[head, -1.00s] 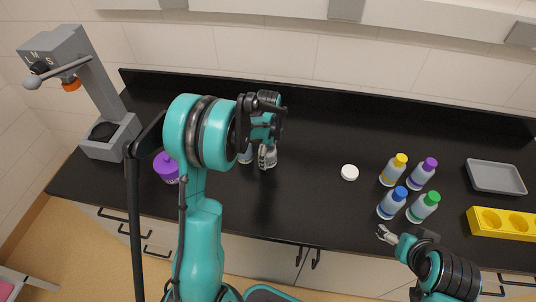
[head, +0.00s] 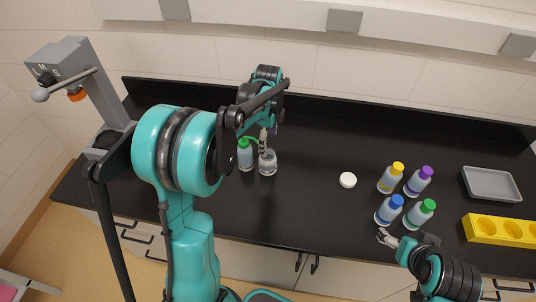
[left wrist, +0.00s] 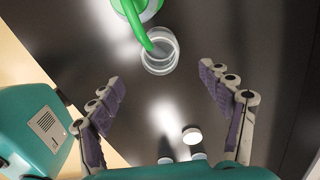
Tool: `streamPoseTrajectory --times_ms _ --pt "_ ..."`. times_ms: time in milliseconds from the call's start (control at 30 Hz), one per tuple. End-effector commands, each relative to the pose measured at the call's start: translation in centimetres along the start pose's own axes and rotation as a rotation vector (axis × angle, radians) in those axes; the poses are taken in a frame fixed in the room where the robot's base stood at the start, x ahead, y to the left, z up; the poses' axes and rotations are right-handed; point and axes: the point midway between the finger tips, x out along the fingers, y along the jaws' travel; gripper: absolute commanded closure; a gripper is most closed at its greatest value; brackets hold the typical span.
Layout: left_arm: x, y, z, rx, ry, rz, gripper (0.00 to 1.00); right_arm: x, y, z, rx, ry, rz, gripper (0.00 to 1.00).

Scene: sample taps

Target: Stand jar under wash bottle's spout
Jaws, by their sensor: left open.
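The clear glass jar (head: 268,165) stands upright on the black counter, just right of the wash bottle (head: 245,156) with its green cap. In the left wrist view the green spout reaches over the mouth of the jar (left wrist: 161,57), and its tip overlaps the opening. The wash bottle (left wrist: 146,8) is cut off by the top edge there. My left gripper (head: 263,142) is above and behind the jar. In the left wrist view its fingers (left wrist: 160,88) are wide apart and empty, clear of the jar. My right gripper (head: 386,238) is by the counter's front edge, its fingers too small to judge.
A white round lid (head: 348,180) lies right of the jar. Several bottles with yellow (head: 390,178), purple, blue and green caps stand further right. A grey tray (head: 492,184) and yellow rack (head: 500,230) are at far right. A grey stand (head: 75,80) is at left.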

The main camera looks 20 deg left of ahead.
Motion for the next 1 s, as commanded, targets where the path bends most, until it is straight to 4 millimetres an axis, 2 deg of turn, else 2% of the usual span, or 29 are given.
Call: streamPoseTrajectory --times_ms 167,300,500,633,800,1000 --pt "-2.7 2.4 -1.2 -0.157 0.002 -0.068 0.21 0.0 0.0 0.0 0.0 0.0 0.0 0.19" --pt "-5.2 5.8 -2.6 -0.381 0.028 -0.161 0.21 0.0 0.0 0.0 0.0 0.0 0.0 0.19" --pt "-7.3 10.9 -4.4 -0.709 0.114 -0.287 0.21 0.0 0.0 0.0 0.0 0.0 0.0 0.19" --pt "-7.8 14.3 -5.3 -0.918 0.199 -0.355 0.21 0.0 0.0 0.0 0.0 0.0 0.0 0.19" --pt "-7.3 18.1 -6.2 -1.17 0.335 -0.418 0.21 0.0 0.0 0.0 0.0 0.0 0.0 0.19" --pt "-6.2 20.6 -6.8 -1.363 0.461 -0.445 0.21 0.0 0.0 0.0 0.0 0.0 0.0 0.19"
